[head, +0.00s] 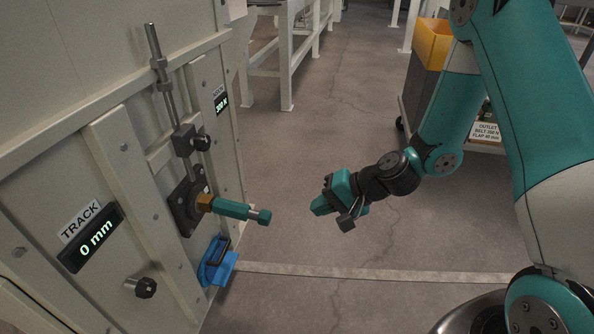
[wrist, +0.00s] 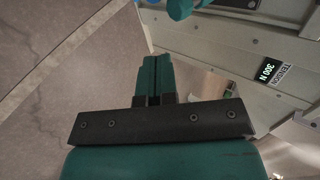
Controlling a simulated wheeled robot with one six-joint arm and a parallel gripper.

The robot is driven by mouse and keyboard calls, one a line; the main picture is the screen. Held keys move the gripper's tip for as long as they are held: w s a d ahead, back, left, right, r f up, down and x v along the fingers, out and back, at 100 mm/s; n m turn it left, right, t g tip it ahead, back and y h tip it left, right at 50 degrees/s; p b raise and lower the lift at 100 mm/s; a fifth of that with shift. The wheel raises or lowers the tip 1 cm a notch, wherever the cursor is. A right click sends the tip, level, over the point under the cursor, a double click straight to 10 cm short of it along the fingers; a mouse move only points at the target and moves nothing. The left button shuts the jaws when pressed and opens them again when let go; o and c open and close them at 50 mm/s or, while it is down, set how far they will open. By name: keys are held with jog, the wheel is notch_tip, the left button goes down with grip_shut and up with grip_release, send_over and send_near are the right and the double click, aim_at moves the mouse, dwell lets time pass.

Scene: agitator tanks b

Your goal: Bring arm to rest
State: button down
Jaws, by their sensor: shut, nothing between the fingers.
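My gripper (head: 318,207) hangs in free air over the aisle floor in the head view, pointing left toward the tank panel. Its teal fingers are shut together with nothing between them. They also show closed in the wrist view (wrist: 154,75). My gripper is apart from the panel, to the right of a teal-handled rod (head: 232,208) with a brass collar that sticks out from it. My arm is bent, coming down from the upper right.
A trolley with a yellow bin (head: 432,42) stands behind my arm. The floor between is clear.

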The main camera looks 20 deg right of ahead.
jog(key=shift+r, duration=0.1)
jog(key=s+a+r+n+g+h+p, duration=0.1)
jog(key=s+a+r+n+g+p, duration=0.2)
jog(key=r, duration=0.6)
jog(key=s+a+r+n+g+p, duration=0.1)
jog(key=s+a+r+n+p, duration=0.3)
jog(key=r, duration=0.5)
jog(key=s+d+r+n+g+h+p, duration=0.15)
jog(key=s+r+n+h+p, duration=0.35)
jog(key=s+r, duration=0.9)
notch_tip(320, 180, up, 38)
jog(key=y+p, duration=0.1)
jog(key=p, duration=3.6)
jog(key=shift+s+d+f+n, duration=0.2)
jog(key=shift+d+n, duration=0.1)
jog(key=shift+n, duration=0.1)
jog(key=shift+t, duration=0.25)
